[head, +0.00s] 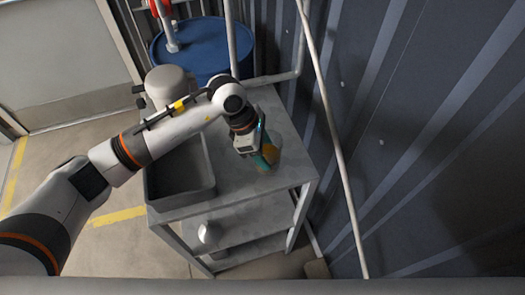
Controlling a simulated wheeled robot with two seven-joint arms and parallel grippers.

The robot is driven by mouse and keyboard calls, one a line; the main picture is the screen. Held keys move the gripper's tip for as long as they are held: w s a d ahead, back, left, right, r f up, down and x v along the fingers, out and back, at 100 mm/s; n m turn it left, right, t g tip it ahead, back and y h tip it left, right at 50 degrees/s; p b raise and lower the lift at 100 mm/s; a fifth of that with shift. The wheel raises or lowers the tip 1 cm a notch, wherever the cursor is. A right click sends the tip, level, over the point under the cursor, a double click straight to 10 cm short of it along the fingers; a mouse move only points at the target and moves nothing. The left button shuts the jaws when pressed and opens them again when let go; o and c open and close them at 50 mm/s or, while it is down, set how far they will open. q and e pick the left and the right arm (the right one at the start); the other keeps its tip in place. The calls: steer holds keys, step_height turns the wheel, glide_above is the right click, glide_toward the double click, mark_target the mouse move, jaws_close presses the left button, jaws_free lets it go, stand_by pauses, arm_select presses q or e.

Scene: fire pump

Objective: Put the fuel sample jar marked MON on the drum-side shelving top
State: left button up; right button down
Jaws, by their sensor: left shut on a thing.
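The grey metal shelving (235,185) stands in the middle of the head view, beside a blue drum (205,50). My left gripper (257,152) is over the right part of its top and is shut on a small jar (269,155) with teal and orange-yellow colouring. The gripper hides part of the jar, and no marking on it is readable. I cannot tell whether the jar touches the shelving top. My right gripper is not in view.
A dark grey open tray (181,190) takes up the left of the shelving top. A grey rounded canister (168,85) stands behind it. A pale object (207,232) sits on a lower shelf. A pale pipe (335,135) and corrugated wall close off the right.

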arm_select(q)
steer(key=shift+f, duration=1.3)
steer(key=o, duration=1.1)
steer(key=shift+o, duration=0.2)
steer(key=shift+r, duration=0.1)
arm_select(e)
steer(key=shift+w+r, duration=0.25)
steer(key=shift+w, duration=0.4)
arm_select(q)
steer(key=shift+r+p, duration=0.15)
steer(key=shift+p, duration=0.15)
steer(key=shift+a+r, duration=0.2)
steer(key=shift+r, duration=0.1)
steer(key=b+v, duration=0.3)
steer(key=v, duration=0.8)
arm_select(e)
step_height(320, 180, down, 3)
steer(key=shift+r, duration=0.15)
